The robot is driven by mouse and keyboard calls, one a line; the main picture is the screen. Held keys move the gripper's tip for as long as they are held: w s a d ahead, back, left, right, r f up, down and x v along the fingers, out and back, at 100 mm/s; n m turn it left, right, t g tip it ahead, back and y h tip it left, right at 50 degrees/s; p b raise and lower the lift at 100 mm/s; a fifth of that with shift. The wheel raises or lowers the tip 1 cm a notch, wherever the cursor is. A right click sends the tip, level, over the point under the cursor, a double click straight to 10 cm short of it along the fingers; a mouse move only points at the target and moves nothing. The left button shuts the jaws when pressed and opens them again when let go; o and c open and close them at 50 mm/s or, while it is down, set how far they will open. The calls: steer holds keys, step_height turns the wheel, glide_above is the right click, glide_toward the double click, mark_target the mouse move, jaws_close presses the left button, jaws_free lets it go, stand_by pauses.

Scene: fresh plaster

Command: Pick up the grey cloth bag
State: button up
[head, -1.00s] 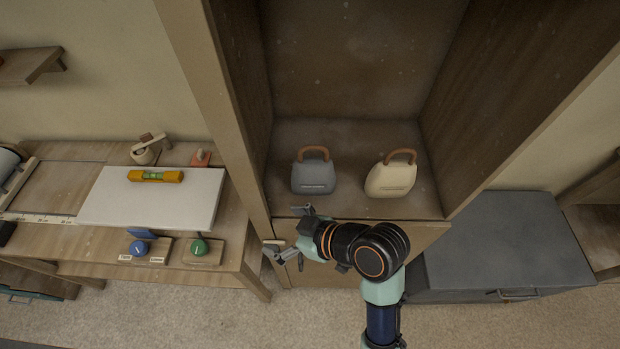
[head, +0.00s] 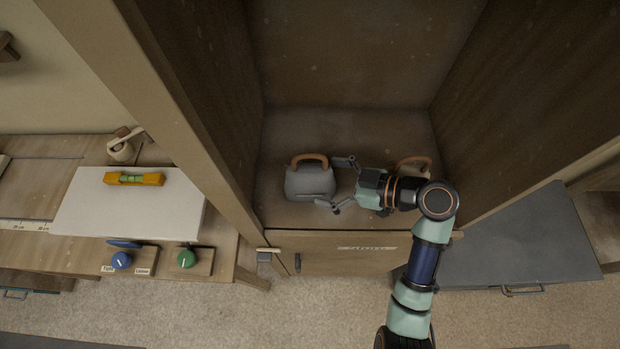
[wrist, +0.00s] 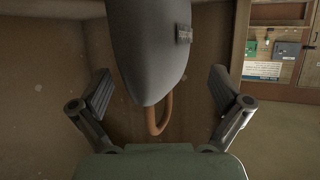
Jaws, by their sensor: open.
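The grey cloth bag (head: 310,183) stands on the cabinet floor in the head view, with its brown handle arching up behind it. In the wrist view the grey bag (wrist: 150,50) fills the upper middle, its handle hanging below it in the picture. My gripper (head: 339,183) is open just right of the bag, its fingers pointing left toward the bag's side. In the wrist view the two fingers of my gripper (wrist: 157,92) are spread wide, one on each side of the bag. I cannot tell whether either finger touches it.
A cream bag with a brown handle (head: 414,163) stands to the right, mostly hidden behind my arm. Cabinet side walls (head: 195,90) rise left and right. A drawer front (head: 335,252) is below. A workbench with a white board (head: 130,205) stands left, a dark grey chest (head: 510,240) right.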

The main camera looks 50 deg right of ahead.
mark_target(310, 179)
steer(key=p+x, duration=0.1)
steer(key=x, duration=0.3)
steer(key=shift+w+a+r, duration=0.1)
steer(key=shift+w, duration=0.05)
steer(key=shift+w+f, duration=0.25)
steer(key=shift+w, duration=0.05)
steer(key=c, duration=1.5)
steer(key=shift+c, duration=0.3)
